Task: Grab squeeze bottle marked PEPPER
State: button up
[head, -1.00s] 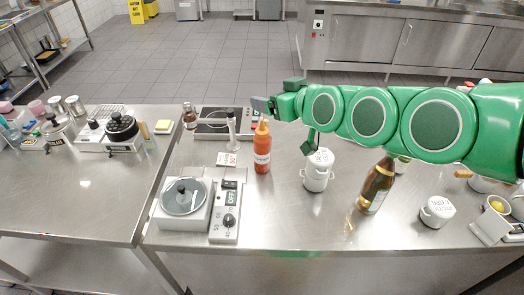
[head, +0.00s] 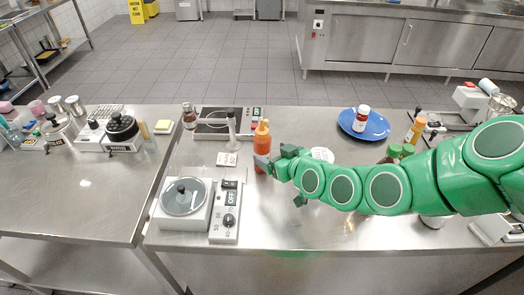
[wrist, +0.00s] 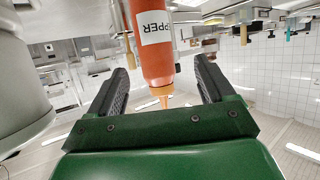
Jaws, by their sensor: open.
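The orange-red squeeze bottle (head: 262,136) stands upright on the steel table, left of my gripper in the head view. In the wrist view the bottle (wrist: 153,62) appears upside down, with a white label reading "PPER" and its orange nozzle towards my palm. My gripper (wrist: 160,80) is open, with a dark finger on each side of the bottle and gaps showing. In the head view my gripper (head: 262,163) is at the bottle's lower part and hides some of it.
A white canister (head: 321,154) is partly hidden by my arm. A blue plate (head: 363,124) with a jar lies at the back.

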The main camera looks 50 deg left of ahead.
aim_at(267, 151)
jog(key=shift+f, duration=0.65)
jog(key=shift+a+f, duration=0.1)
jog(key=shift+a, duration=0.1)
jog(key=shift+x, duration=0.8)
jog(key=shift+w+x, duration=0.2)
jog(key=shift+x, duration=1.15)
jog(key=shift+w+x, duration=0.2)
jog(key=shift+x, duration=1.15)
jog(key=c, duration=1.2)
